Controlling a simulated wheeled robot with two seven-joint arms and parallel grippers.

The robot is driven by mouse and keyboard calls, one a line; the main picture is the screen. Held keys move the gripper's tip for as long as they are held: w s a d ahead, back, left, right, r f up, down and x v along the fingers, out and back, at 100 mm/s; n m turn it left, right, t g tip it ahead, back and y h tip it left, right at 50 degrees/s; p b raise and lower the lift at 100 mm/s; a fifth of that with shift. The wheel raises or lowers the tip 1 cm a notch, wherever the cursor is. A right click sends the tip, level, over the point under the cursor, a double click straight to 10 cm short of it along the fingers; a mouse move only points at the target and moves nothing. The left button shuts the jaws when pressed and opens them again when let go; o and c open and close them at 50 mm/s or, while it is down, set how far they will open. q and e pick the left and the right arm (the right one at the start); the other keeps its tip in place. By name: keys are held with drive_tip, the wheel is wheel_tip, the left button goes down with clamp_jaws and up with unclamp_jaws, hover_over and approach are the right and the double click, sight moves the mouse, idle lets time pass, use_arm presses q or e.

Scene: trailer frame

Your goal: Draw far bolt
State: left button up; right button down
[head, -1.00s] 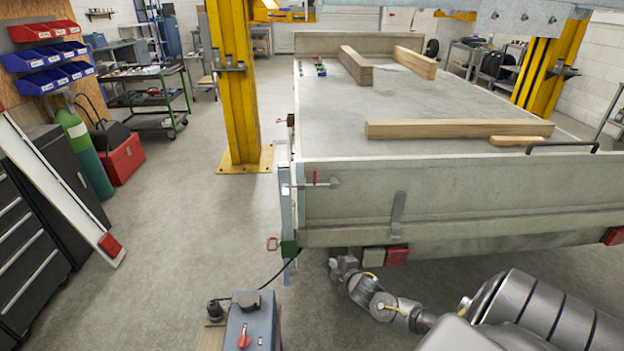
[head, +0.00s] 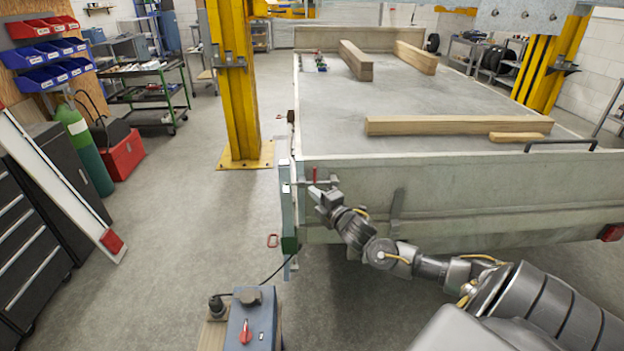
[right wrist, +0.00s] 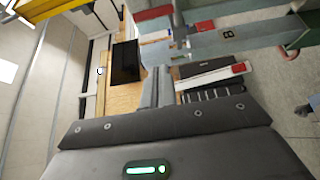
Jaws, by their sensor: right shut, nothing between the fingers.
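A bolt with a red handle (head: 314,175) sits at the top left corner of the trailer's tailgate (head: 460,195). My right gripper (head: 317,193) is raised just below and in front of this bolt. It is shut and holds nothing. I cannot tell whether its fingertips touch the bolt. In the right wrist view the shut fingers (right wrist: 158,86) point away from the camera, with a red bar (right wrist: 153,12) close above them. A second red handle (head: 272,241) shows low on the corner post (head: 287,212). My left gripper is not in view.
Wooden beams (head: 455,125) lie on the trailer bed (head: 430,100). A blue-grey box with a red knob (head: 250,318) stands low in front. A yellow lift post (head: 238,95) rises left of the trailer. The floor (head: 180,240) to the left is free.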

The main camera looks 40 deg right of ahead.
drive_tip(key=w+d+p, duration=0.1)
drive_tip(key=w+p, duration=0.1)
drive_tip(key=w, duration=0.7)
drive_tip(key=s+d, duration=0.1)
drive_tip(key=s+d+p, duration=0.1)
drive_tip(key=d, duration=0.1)
drive_tip(key=shift+s+d, duration=0.1)
drive_tip(key=shift+d, duration=0.2)
